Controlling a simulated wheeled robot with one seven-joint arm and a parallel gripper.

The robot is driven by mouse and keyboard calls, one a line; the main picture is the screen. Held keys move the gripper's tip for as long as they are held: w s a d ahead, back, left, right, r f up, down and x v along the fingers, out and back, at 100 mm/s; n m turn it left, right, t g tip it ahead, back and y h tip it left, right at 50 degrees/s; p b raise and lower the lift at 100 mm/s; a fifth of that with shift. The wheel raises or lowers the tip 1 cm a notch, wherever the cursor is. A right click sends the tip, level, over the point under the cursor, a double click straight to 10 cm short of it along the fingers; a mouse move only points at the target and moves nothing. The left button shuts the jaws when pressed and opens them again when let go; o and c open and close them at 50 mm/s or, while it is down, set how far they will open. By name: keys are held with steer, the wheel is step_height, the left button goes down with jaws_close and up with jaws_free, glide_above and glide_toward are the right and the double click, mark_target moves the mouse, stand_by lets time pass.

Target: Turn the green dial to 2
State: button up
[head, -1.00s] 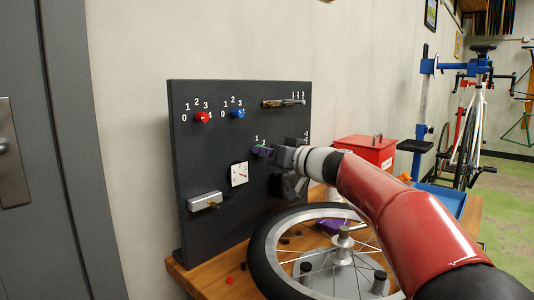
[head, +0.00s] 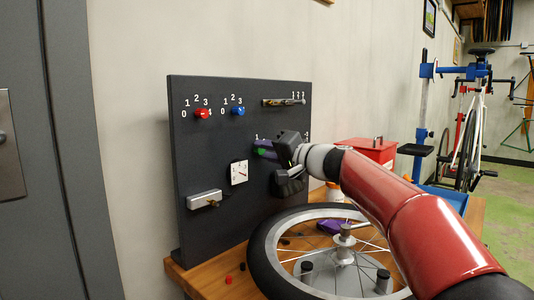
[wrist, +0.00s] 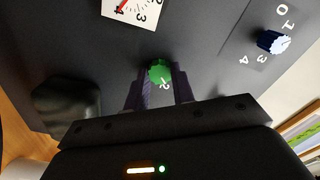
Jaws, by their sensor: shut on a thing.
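The green dial (head: 260,153) is on the dark upright panel (head: 208,150), and only a little of it shows in the head view behind my fingers. The wrist view shows its ridged green top (wrist: 158,70) between my two purple fingers. My gripper (head: 264,147) is shut on the green dial, one finger on each side. A white 2 shows beside the dial in the wrist view; most of the other numbers around it are hidden by my gripper, so I cannot read the setting.
A red dial (head: 202,114) and a blue dial (head: 238,112) are higher on the panel. A white gauge (head: 239,173) and a silver box (head: 204,199) are lower left. A bicycle wheel (head: 262,262) lies on the bench below; a red toolbox (head: 370,150) stands to the right.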

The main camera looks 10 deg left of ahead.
steer(key=shift+m, duration=1.6)
steer(key=o, duration=1)
steer(key=b+v, duration=0.2)
steer(key=v, duration=0.6)
steer(key=shift+a, duration=0.1)
